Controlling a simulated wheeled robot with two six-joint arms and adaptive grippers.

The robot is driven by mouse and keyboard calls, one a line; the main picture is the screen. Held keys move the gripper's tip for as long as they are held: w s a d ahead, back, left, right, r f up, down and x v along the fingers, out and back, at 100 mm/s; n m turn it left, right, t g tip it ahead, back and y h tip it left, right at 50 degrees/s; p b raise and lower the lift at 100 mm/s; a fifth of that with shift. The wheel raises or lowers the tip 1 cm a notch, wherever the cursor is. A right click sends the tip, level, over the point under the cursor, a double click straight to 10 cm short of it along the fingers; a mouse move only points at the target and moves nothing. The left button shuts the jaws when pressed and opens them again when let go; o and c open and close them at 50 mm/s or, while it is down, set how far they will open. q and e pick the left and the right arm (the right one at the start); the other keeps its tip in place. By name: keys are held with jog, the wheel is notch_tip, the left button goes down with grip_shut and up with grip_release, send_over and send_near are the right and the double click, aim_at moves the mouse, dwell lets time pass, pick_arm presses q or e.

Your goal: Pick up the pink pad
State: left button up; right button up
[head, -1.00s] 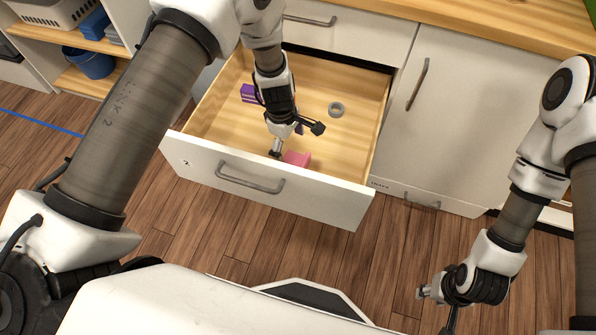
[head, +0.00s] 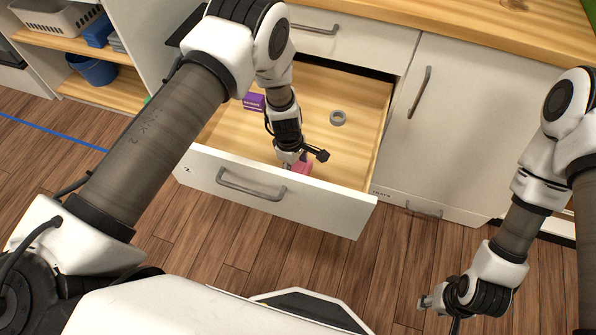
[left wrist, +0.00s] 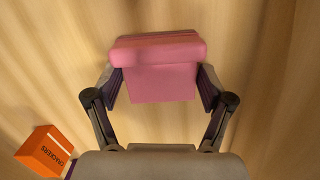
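The pink pad (head: 303,167) lies in the open drawer (head: 340,152), close to the inside of its front panel. In the head view my left gripper (head: 293,166) reaches down over it and hides part of it. In the left wrist view the pink pad (left wrist: 162,80) sits between the spread fingers of my left gripper (left wrist: 161,90), one finger close along each side. Whether they touch it is hard to tell. My right gripper (head: 437,305) hangs over the floor at the lower right, away from the drawer; its fingers are too small to read.
A purple box (head: 254,102) and a grey ring (head: 338,117) lie further back in the drawer. An orange crackers box (left wrist: 46,150) shows at the lower left of the left wrist view. A closed cabinet door (head: 460,130) stands right of the drawer.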

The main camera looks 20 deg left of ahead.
aim_at(295, 171)
pick_arm(q)
notch_tip(295, 171, up, 10)
jog(key=p, duration=0.1)
dwell(0.4)
